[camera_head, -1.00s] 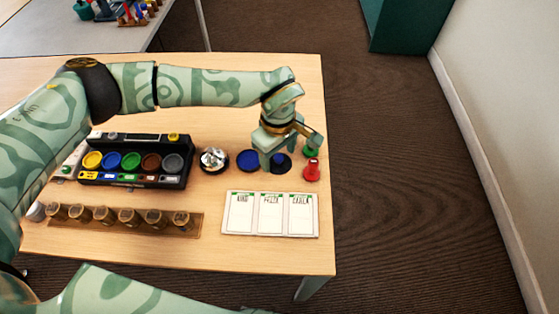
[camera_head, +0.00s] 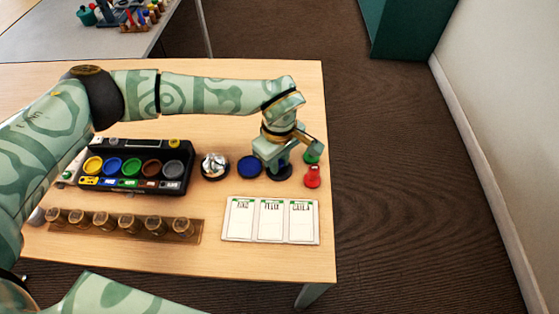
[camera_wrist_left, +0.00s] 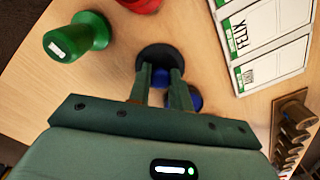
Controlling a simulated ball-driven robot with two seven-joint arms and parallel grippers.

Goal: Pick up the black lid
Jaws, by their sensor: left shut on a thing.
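The black lid (camera_head: 280,176) is a flat dark disc on the table, partly hidden under my left gripper (camera_head: 278,166). In the left wrist view the lid (camera_wrist_left: 158,54) lies at the fingertips, with a small blue part between them. My left gripper (camera_wrist_left: 162,90) points down and is shut on the lid's middle. I cannot tell any gap between lid and table. My right gripper is out of view.
A blue disc (camera_head: 249,166) and a silver bell (camera_head: 214,164) stand left of the lid. A green piece (camera_head: 311,157) and a red piece (camera_head: 312,178) stand close on its right. A white card sheet (camera_head: 270,220) lies in front. A black tray of coloured cups (camera_head: 130,185) is farther left.

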